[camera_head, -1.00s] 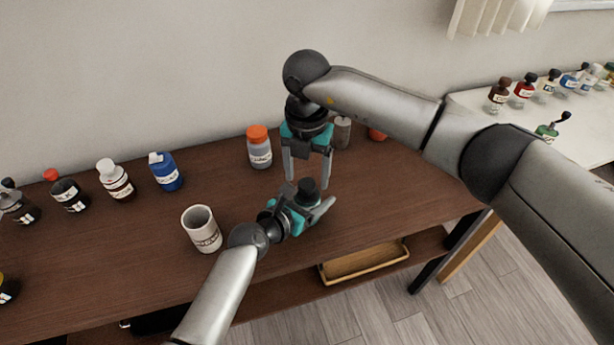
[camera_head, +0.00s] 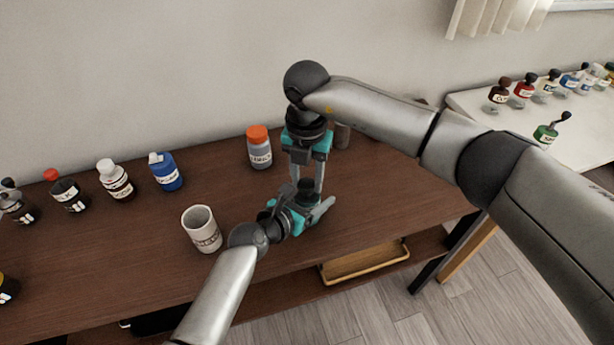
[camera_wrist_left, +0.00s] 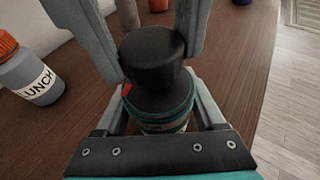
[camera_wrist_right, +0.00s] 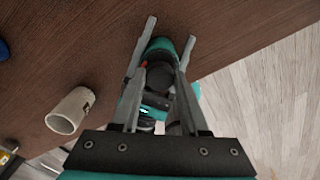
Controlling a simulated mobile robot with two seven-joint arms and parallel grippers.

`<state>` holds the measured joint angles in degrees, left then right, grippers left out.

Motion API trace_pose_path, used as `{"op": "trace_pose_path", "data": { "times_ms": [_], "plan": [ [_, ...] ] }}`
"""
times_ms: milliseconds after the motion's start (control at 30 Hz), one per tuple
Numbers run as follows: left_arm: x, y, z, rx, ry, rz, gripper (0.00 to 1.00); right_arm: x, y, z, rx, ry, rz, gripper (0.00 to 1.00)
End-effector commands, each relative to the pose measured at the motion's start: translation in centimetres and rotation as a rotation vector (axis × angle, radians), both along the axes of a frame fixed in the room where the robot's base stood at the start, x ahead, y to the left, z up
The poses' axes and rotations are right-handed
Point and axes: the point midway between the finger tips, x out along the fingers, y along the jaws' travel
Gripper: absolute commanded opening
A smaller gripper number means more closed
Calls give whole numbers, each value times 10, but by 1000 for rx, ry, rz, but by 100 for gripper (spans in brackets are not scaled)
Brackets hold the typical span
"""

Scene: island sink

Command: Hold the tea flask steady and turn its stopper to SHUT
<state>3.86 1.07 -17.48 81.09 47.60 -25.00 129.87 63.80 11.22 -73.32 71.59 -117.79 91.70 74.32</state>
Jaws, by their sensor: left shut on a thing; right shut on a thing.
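The tea flask stands upright, and most of its body is hidden in the head view by my left gripper (camera_head: 312,207). Its black stopper (camera_head: 307,187) shows on top. In the left wrist view the stopper (camera_wrist_left: 152,55) sits above a teal collar (camera_wrist_left: 165,118), with a small red mark (camera_wrist_left: 127,90) at its lower left edge. My left gripper is shut around the flask body from the side. My right gripper (camera_head: 306,182) reaches down from above and is shut on the stopper, a finger on either side. The setting that the stopper points to cannot be read.
A white mug (camera_head: 202,238) stands left of the flask. An orange-capped jar (camera_head: 259,153), a blue bottle (camera_head: 166,176) and other bottles stand farther back and left. A grey cylinder (camera_head: 342,136) is behind my right gripper. A wooden tray (camera_head: 363,265) lies on the lower shelf.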

Motion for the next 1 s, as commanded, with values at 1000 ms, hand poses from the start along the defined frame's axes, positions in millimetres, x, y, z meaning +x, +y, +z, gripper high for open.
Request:
{"op": "trace_pose_path", "data": {
  "times_ms": [1000],
  "plan": [
    [0,0,-1,1,2,0,9,1,0,1,-2,-3,365,0]
  ]
}}
